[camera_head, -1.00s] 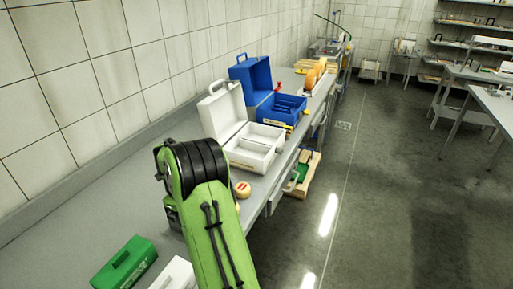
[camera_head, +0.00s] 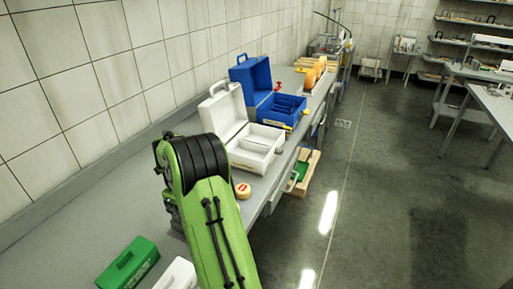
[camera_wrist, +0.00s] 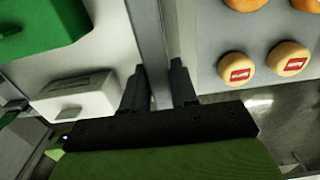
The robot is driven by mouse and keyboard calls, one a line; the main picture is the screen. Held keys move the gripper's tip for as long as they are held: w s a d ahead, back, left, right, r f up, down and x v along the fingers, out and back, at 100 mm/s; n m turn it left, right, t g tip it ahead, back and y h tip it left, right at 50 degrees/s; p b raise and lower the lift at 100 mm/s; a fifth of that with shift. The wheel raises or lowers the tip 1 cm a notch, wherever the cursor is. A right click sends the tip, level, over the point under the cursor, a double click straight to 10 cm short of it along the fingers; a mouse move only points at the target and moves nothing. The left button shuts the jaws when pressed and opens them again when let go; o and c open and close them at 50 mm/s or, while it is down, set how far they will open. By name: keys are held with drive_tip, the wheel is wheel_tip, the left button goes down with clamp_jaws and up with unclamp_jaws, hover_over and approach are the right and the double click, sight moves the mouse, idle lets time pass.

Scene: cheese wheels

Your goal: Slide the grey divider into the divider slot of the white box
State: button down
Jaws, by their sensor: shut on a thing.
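The white box (camera_head: 237,146) stands open on the bench in the head view, its lid raised toward the wall and its inside split into compartments. Its divider slot is too small to make out. In the wrist view, my gripper (camera_wrist: 158,75) is shut on the grey divider (camera_wrist: 149,35), a thin grey panel seen nearly edge-on between the two fingers and running up out of the frame. My green arm hides the gripper and divider in the head view, in front of and nearer than the white box.
A blue box (camera_head: 281,106) stands open behind the white one. A cheese wheel (camera_head: 243,190) sits near the bench edge. A closed green box (camera_head: 127,262) and a smaller white one (camera_head: 176,274) lie at the near end. Several cheese wheels (camera_wrist: 240,70) show in the wrist view.

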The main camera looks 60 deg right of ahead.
drive_tip(key=shift+r+p, duration=1.1)
drive_tip(key=shift+r, duration=0.5)
drive_tip(key=shift+r+p, duration=1.1)
drive_tip(key=shift+r, duration=0.45)
drive_tip(key=shift+f, duration=0.15)
